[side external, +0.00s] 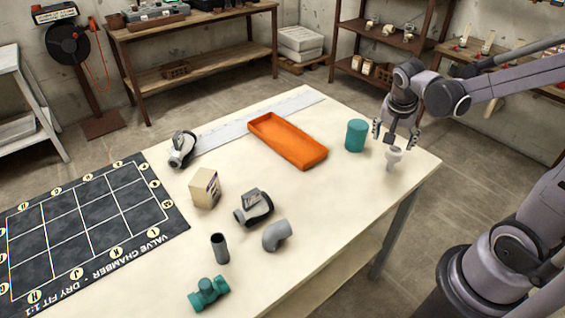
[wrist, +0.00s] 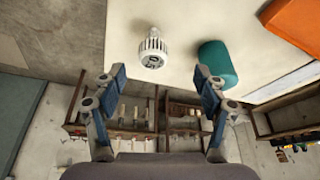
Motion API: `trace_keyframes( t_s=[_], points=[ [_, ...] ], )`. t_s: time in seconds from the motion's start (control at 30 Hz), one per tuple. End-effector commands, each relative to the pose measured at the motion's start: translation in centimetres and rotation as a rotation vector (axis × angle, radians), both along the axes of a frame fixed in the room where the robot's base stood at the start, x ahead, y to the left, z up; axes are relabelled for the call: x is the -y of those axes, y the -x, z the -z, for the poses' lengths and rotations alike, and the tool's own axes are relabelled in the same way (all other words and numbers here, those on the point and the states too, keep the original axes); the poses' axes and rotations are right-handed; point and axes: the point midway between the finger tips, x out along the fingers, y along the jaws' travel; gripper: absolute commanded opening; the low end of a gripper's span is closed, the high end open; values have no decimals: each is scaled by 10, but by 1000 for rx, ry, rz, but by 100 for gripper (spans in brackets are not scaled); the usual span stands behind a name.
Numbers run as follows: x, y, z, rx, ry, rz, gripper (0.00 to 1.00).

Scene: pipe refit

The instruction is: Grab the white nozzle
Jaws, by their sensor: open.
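The white nozzle (side external: 394,157) stands on the table near its right corner. It also shows in the wrist view (wrist: 153,50), at the upper middle, a little beyond the fingertips and between their lines. My gripper (side external: 397,138) is open and empty, just above and beside the nozzle in the side view. In the wrist view my gripper (wrist: 158,78) has its two fingers spread wide apart. I cannot tell whether any finger touches the nozzle.
A teal cylinder (side external: 356,135) stands close to the left of the nozzle. An orange tray (side external: 322,157) lies further left. Grey pipe fittings, a small box (side external: 204,188), a teal valve piece (side external: 208,293) and a black grid mat (side external: 95,225) spread across the table. The table's right edge is near.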

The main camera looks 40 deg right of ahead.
Motion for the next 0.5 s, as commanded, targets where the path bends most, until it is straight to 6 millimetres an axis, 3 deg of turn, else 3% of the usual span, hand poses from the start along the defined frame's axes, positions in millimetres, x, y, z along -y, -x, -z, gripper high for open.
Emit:
trace_keyframes(
  t_s=[0.27,0.5],
  points=[
    [17,0,15,-6,6,106,72],
    [28,-3,43,-6,6,104,72]
  ],
)
